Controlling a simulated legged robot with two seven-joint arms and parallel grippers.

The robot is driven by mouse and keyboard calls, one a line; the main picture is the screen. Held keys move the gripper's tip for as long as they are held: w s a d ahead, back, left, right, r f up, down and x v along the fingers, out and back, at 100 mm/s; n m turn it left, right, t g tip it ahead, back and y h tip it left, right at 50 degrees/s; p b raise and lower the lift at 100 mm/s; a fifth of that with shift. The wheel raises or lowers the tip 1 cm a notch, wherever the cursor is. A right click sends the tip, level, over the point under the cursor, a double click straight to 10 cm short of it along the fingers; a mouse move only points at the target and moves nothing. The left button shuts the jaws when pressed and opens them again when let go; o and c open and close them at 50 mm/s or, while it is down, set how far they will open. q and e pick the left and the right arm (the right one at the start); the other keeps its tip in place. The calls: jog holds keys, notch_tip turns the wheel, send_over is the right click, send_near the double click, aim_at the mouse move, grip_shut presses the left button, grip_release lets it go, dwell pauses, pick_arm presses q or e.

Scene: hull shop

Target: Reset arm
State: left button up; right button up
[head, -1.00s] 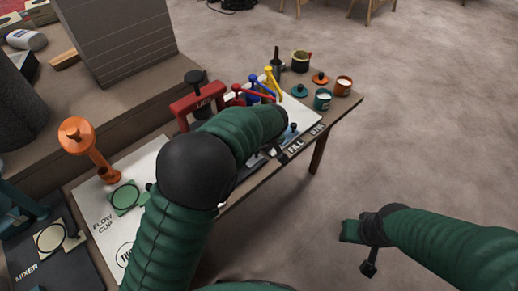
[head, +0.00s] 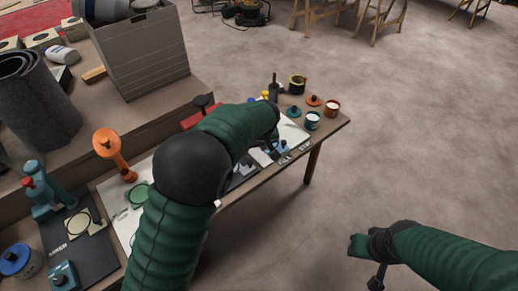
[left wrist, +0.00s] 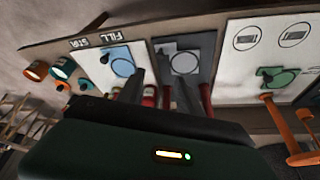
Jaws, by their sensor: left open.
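My left arm (head: 180,225) reaches in green sleeving from the bottom of the head view over the long bench. Its gripper (left wrist: 158,95) is open and empty in the left wrist view, its two dark fingers apart above the bench boards. In the head view the forearm hides most of that gripper. My right arm (head: 450,262) comes in from the right, over bare floor and clear of the bench. The end of its gripper (head: 368,262) is small and dark, and its jaws cannot be made out.
The bench holds an orange stand (head: 114,152), a teal device (head: 45,195), a red frame (head: 195,119) partly behind my forearm, and small pots (head: 312,121) near its far end. A grey box (head: 145,55) and dark roll (head: 38,105) stand behind.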

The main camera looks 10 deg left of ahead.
pick_arm(q)
jog(key=s+a+r+m+p, duration=0.1)
jog(key=s+r+m+p, duration=0.1)
jog(key=s, duration=0.6)
jog(key=s+a+r+m+h+p, duration=0.1)
jog(key=s+r+p, duration=0.3)
jog(key=s, duration=0.5)
jog(key=s+a+r+m+g+h+p, duration=0.1)
jog(key=s+a+r+m+p, duration=0.1)
jog(key=s+p, duration=0.3)
jog(key=s+a+r, duration=0.1)
jog(key=s, duration=0.3)
jog(key=shift+a+r+m+p, duration=0.2)
jog(key=shift+m+p, duration=0.1)
jog(key=shift+m, duration=0.1)
jog(key=shift+d, duration=0.25)
